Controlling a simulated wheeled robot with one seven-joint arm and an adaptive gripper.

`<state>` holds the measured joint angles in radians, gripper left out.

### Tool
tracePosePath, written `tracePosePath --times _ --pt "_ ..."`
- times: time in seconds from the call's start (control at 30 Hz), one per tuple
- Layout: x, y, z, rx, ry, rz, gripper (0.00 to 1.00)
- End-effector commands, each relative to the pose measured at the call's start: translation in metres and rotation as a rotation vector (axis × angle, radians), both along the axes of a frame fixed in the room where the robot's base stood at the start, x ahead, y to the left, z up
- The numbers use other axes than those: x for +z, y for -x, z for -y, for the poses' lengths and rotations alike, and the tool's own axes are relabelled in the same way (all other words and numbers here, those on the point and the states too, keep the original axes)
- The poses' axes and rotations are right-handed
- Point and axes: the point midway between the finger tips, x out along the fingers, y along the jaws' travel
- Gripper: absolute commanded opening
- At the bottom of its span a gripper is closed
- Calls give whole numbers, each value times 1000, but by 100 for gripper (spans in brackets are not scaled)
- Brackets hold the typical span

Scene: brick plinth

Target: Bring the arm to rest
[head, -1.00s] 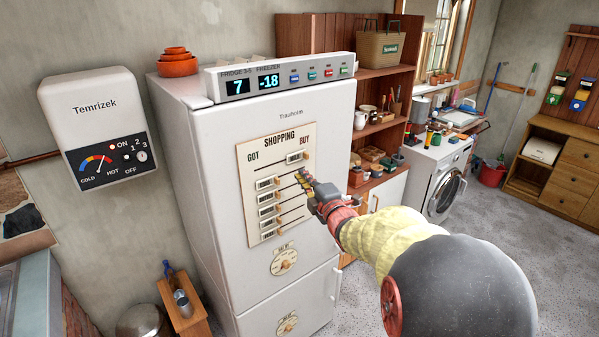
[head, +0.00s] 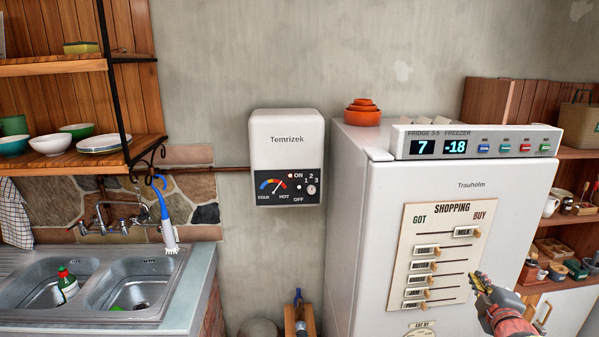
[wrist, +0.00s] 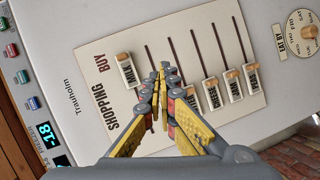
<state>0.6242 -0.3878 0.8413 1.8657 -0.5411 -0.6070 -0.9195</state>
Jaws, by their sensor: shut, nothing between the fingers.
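My gripper (head: 482,283) is at the lower right in the head view, in front of the fridge door (head: 384,262) and beside the lower right part of the shopping board (head: 411,286). In the wrist view my gripper (wrist: 162,72) is shut and empty, its yellow and grey fingers together. Behind it the shopping board (wrist: 190,42) shows with its sliders. The milk slider (head: 466,232) stands at the BUY side, and the sliders below it stand towards GOT. I cannot tell the exact gap between the fingertips and the board.
A white heater (head: 286,155) hangs on the wall left of the fridge. A double sink (head: 90,285) is at the far left under a wooden shelf (head: 70,150). Orange bowls (head: 362,112) and a display panel (head: 475,141) sit on the fridge. A wooden shelf unit is at the right.

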Motion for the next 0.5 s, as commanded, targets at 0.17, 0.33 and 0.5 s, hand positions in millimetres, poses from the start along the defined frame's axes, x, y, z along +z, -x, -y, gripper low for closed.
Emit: tracePosePath --times 0.17,0.33,0.5 --pt "-68 60 15 -276 -373 -176 0" --pt "-97 124 -22 -531 -689 -291 0" --pt "-105 189 -99 -738 -955 -391 0"
